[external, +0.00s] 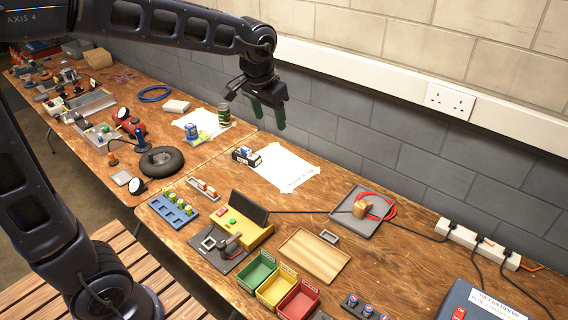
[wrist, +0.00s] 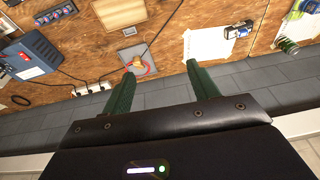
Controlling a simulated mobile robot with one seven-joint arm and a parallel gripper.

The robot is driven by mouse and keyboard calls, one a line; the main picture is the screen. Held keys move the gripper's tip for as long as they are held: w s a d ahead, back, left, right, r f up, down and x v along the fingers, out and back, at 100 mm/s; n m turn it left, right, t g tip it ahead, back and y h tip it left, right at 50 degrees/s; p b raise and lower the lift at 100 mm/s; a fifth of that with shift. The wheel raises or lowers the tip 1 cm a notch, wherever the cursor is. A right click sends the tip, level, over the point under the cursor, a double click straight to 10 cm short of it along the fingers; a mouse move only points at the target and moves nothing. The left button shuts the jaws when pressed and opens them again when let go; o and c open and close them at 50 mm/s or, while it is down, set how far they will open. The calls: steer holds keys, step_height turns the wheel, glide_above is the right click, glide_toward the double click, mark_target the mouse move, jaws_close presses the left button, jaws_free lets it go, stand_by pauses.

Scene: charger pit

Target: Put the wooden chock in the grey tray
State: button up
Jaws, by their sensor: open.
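The wooden chock (external: 361,208) is a small light-brown block. It appears to rest on the grey tray (external: 363,229), beside a red cable loop. The tray is flat and square, right of the middle of the near table, close to the wall. In the wrist view the chock (wrist: 137,62) and tray (wrist: 128,52) show near the top, just beyond the left fingertip. My gripper (external: 268,115) has green fingers, is open and empty, and hangs high over the back of the table, well left of the tray. Its spread fingers also show in the wrist view (wrist: 160,70).
A wooden tray (external: 313,257) and green, yellow and red bins (external: 256,271) stand in front of the grey tray. A yellow device with a dark screen (external: 241,226) is to the left. A black cable crosses the tray area to a power strip (external: 478,243). The wall runs close behind.

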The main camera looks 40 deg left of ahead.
steer(key=s+a+f+t, duration=0.1)
steer(key=s+a, duration=0.1)
steer(key=s, duration=1.1)
steer(key=s+a, duration=0.3)
steer(key=s, duration=1)
steer(key=shift+s+a+f+t, duration=0.3)
steer(key=shift+a+f+t, duration=0.05)
steer(key=shift+t, duration=0.05)
